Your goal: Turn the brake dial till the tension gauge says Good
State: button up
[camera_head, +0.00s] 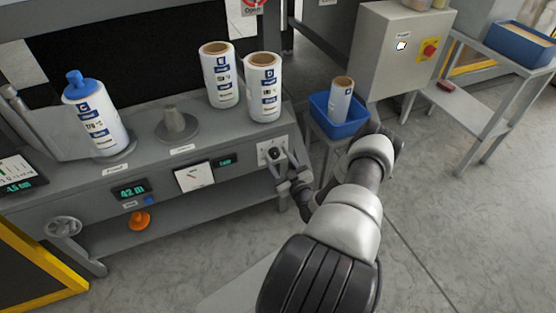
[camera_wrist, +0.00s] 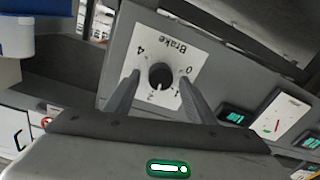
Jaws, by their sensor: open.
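The brake dial (camera_wrist: 160,76) is a round black knob on a white plate marked "Brake", upside down in the wrist view, with 0, 2 and 4 legible. A small light mark on the knob seems to face the 2. The dial also shows in the head view (camera_head: 274,153) at the right of the machine's front. My gripper (camera_wrist: 161,78) is open, with one finger on each side of the knob; I cannot tell if they touch it. The tension gauge (camera_head: 194,176) is a white square dial with a red mark; its needle and wording are too small to read.
A small green display (camera_head: 225,162) sits between gauge and dial. Another display (camera_head: 130,191) reads about 42 m. White labelled rolls (camera_head: 264,90) stand on the machine top. A blue bin (camera_head: 348,127) holding a roll is at the right. An orange knob (camera_head: 139,220) hangs below.

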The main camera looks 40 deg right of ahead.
jog(key=shift+c, duration=0.3)
jog(key=c, duration=1)
jog(key=m, duration=0.4)
jog(key=shift+f+m, duration=0.15)
jog(key=shift+m, duration=0.25)
jog(key=o, duration=1.1)
jog(key=shift+c, duration=0.2)
jog(key=shift+s, duration=0.15)
